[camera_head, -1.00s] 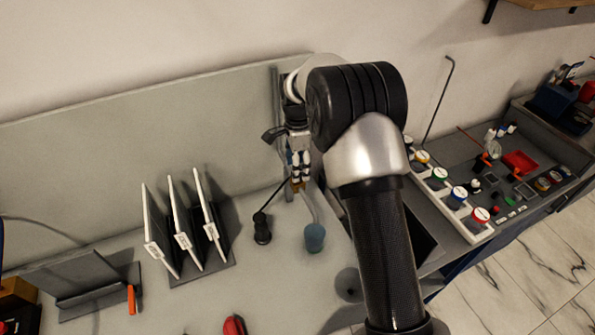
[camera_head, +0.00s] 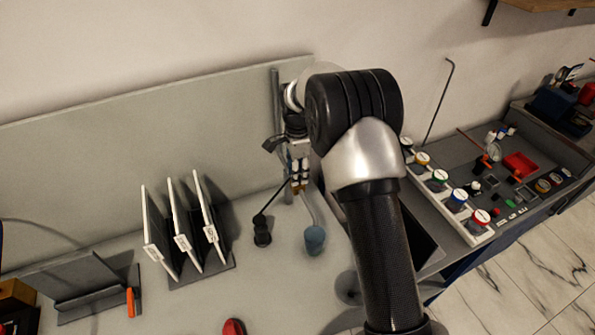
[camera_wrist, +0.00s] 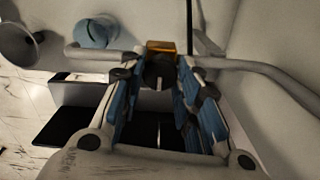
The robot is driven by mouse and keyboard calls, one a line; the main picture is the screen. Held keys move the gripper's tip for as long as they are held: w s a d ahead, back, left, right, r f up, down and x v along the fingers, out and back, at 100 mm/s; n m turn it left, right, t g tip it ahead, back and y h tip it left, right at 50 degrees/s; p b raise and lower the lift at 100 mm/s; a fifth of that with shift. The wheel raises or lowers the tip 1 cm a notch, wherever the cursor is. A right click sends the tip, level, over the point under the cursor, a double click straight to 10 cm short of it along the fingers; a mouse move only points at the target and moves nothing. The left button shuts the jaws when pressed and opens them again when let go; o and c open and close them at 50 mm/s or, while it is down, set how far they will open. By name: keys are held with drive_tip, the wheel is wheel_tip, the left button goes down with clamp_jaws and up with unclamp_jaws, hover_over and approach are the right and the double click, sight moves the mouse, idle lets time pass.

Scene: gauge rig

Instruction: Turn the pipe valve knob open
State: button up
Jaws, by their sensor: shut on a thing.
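The orange-yellow valve knob (camera_wrist: 161,47) shows in the wrist view at the far end of my fingers, with a dark part (camera_wrist: 158,72) just in front of it between them. A grey pipe (camera_wrist: 88,51) runs to both sides of it. My gripper (camera_wrist: 160,62) has blue-padded fingers and is shut on the knob, though the contact is partly hidden by the fingers. In the head view my gripper (camera_head: 299,182) points down beside the upright post, and only a little orange shows at its tips. The pipe (camera_head: 308,207) bends from there toward the blue cap (camera_head: 315,240).
Three upright white-edged panels (camera_head: 184,227) stand in a rack to the left. A black plug-like piece (camera_head: 262,232) with a cable stands close by the pipe. A grey back panel (camera_head: 130,145) rises behind. A tray of coloured knobs (camera_head: 455,203) lies to the right.

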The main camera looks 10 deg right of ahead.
drive_tip(key=c, duration=0.3)
drive_tip(key=shift+n, duration=0.3)
drive_tip(key=n+p, duration=0.1)
drive_tip(key=n, duration=0.2)
drive_tip(key=n+p, duration=0.1)
drive_tip(key=n, duration=0.8)
drive_tip(key=shift+n+p, duration=0.3)
drive_tip(key=shift+p, duration=0.05)
drive_tip(key=n, duration=0.4)
drive_tip(key=shift+n, duration=0.3)
